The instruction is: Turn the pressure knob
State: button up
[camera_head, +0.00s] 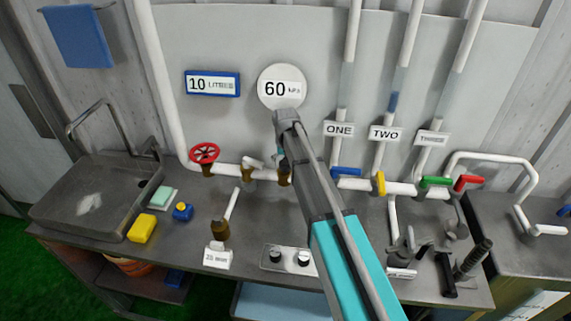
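A round white gauge (268,88) reading "60 kPa" is on the back panel. My gripper (284,118) is at the lower edge of the gauge in the picture, seen from behind along my arm. Its fingers are hard to make out, and I cannot tell their opening or whether they touch anything. No knob is clearly labelled as pressure. A small plate with two round knobs (275,257) (304,258) lies on the bench to the left of my arm. A brass fitting (285,178) on the pipe is partly hidden by my arm.
A red valve wheel (205,152) and a brass valve (247,173) are on the pipe. Blue (346,171), yellow (380,183), green (436,181) and red (468,182) handles are at right. A sink (95,200) is at left. Upright tools (472,258) stand at right.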

jog(key=shift+m, duration=0.4)
jog(key=m, duration=0.6)
jog(key=shift+r+m+p, duration=0.35)
jog(key=shift+m, duration=0.05)
notch_tip(320, 180, up, 13)
jog(key=p, duration=1.3)
jog(key=shift+r, duration=0.1)
dwell(0.5)
jog(key=s+d+f+n+b, duration=0.2)
jog(key=s+d+f+b, duration=0.2)
jog(key=s, duration=0.4)
jog(key=s+d+f+n+b, duration=0.2)
jog(key=s+d+f+b, duration=0.3)
jog(key=s, duration=0.3)
jog(key=s+d+f+n+b, duration=0.2)
jog(key=s+d+f+b, duration=0.3)
jog(key=s+f+b, duration=0.2)
jog(key=shift+s+d+n, duration=0.25)
jog(key=shift+s+n, duration=0.15)
jog(key=shift+s, duration=0.7)
